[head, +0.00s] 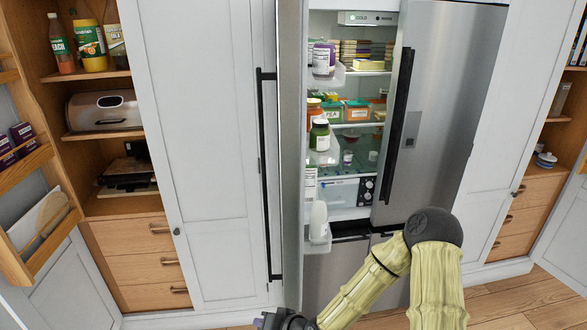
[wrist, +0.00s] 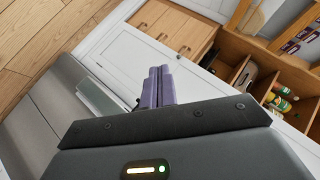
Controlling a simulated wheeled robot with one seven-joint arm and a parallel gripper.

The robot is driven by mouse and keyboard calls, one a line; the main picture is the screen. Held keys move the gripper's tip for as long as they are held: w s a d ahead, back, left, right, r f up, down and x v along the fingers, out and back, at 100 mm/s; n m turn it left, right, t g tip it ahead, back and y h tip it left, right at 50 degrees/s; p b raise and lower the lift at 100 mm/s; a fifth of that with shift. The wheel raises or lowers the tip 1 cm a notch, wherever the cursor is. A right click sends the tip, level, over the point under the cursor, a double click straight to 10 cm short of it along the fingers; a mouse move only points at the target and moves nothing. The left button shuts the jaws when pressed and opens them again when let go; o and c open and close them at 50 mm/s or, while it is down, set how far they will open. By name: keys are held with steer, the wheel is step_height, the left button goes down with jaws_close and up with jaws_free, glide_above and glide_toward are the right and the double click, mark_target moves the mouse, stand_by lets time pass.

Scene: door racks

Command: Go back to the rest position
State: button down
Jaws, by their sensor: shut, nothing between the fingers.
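My gripper shows in the wrist view (wrist: 159,72) with its two purple fingers pressed together and nothing between them. In the head view only the dark top of my wrist shows at the bottom edge, and the fingers are hidden. My yellowish arm is bent in front of the fridge's lower part. The fridge (head: 440,100) stands with its left door (head: 291,150) swung open, and its right door is shut or nearly so. My gripper is apart from the door, in front of the white cabinet panels in the wrist view.
Fridge shelves hold jars, boxes and a white bottle (head: 319,221) in the door rack. A wooden cabinet (head: 135,235) with drawers, bottles (head: 90,45) and a toaster (head: 103,110) stands open at left. Another open cabinet (head: 530,205) is at right. Wooden floor (head: 530,305) is clear at lower right.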

steer(key=s+d+r+n+g+h+b, duration=0.1)
steer(key=s+d+h, duration=0.15)
steer(key=d, duration=0.45)
steer(key=s+d+r+n+g+h+b, duration=0.1)
steer(key=d+r+g+h, duration=0.1)
steer(key=d+h, duration=0.35)
steer(key=s+d+r+m+h+b, duration=0.1)
steer(key=s+d+r, duration=0.8)
steer(key=d, duration=0.1)
steer(key=shift+d+m+g, duration=0.3)
steer(key=shift+d+g, duration=0.1)
steer(key=c, duration=2.2)
jaws_free()
steer(key=shift+r, duration=0.1)
